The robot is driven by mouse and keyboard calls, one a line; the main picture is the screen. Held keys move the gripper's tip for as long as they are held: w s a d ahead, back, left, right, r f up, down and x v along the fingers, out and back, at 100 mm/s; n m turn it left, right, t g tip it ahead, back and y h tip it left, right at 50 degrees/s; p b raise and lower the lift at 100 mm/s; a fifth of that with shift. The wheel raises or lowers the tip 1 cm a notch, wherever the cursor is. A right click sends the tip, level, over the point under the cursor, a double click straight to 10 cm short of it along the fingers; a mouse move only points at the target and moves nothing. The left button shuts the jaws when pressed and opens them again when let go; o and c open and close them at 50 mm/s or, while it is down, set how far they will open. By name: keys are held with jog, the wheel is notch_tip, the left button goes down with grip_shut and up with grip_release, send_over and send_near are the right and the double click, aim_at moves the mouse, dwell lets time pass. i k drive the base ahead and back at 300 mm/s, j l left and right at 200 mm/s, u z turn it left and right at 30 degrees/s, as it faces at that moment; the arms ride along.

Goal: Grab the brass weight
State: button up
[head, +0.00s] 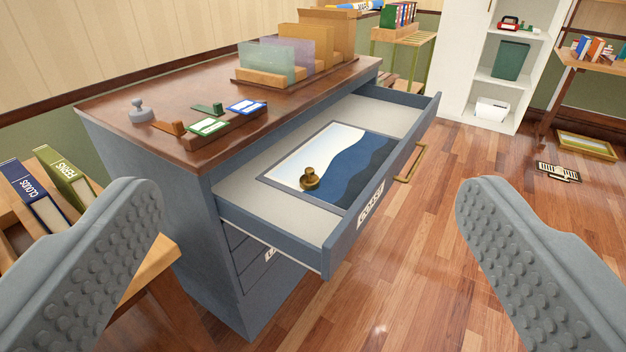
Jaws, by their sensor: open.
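The small brass weight (310,179) stands upright on a blue and white chart (345,158) inside the open top drawer (237,185) of a grey-blue cabinet (205,240). The drawer front carries a label and a brass handle (411,163). My gripper (309,205) is open and empty, with one grey studded finger at the left and one at the right of the picture. The drawer and weight show between the fingers, farther away. Nothing hides the weight.
The wooden cabinet top (185,110) holds a grey stamp (141,112), small label trays (208,126) and upright dividers (270,62). Books (62,175) stand at the left. A white bookcase (462,75) stands at the back.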

aim_at(310, 181)
jog(key=i+j+z, duration=0.25)
jog(key=i+j, duration=0.2)
jog(key=i+j+z, duration=0.25)
jog(key=i+j, duration=0.15)
jog(key=j, duration=0.2)
